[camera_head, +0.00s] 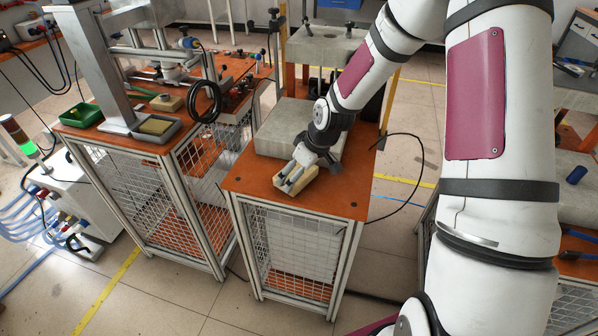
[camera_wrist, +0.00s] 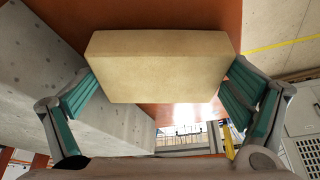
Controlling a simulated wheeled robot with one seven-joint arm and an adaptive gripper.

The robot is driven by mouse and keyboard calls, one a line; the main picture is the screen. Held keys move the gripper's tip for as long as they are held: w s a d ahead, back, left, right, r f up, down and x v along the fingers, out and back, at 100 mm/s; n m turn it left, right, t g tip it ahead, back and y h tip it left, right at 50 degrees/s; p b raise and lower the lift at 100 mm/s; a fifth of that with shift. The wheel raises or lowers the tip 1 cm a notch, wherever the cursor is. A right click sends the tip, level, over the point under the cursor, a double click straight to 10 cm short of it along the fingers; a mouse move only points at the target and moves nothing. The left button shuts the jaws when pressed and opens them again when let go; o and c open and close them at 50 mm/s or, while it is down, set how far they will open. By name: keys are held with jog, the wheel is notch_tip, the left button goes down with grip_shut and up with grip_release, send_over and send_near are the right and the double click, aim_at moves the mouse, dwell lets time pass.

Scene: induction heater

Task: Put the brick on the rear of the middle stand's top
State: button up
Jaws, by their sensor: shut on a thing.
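The brick (camera_head: 298,188) is a tan block near the front of the middle stand's orange top (camera_head: 250,186). My gripper (camera_head: 293,178) is shut on the brick, with its fingers coming down from above and behind. In the wrist view the brick (camera_wrist: 155,65) sits between the green-padded fingers of my gripper (camera_wrist: 158,88), one on each side. I cannot tell whether the brick touches the stand's top or hangs just above it. A grey block (camera_head: 283,126) stands on the top behind the brick; my wrist hides part of it.
A left stand with an orange top (camera_head: 88,132) holds a green bin (camera_head: 80,115), a tray (camera_head: 157,126) and a black cable coil (camera_head: 204,101). The grey block also fills the left of the wrist view (camera_wrist: 45,75). A black cable (camera_head: 421,170) lies right of the middle stand.

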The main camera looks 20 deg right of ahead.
jog(key=shift+f, duration=0.1)
jog(key=o, duration=1)
jog(key=p+v, duration=0.2)
jog(key=v, duration=0.9)
jog(key=s+a+r+m+h, duration=0.1)
jog(key=s+r+m, duration=0.2)
jog(key=s+r, duration=0.7)
jog(key=s+a+r+m+t+h, duration=0.1)
jog(key=s+a+r+m, duration=0.1)
jog(key=s+r, duration=0.8)
jog(key=shift+s+a+r+m, duration=0.35)
jog(key=shift+s+m, duration=0.35)
jog(key=shift+s, duration=3.25)
jog(key=shift+d, duration=0.1)
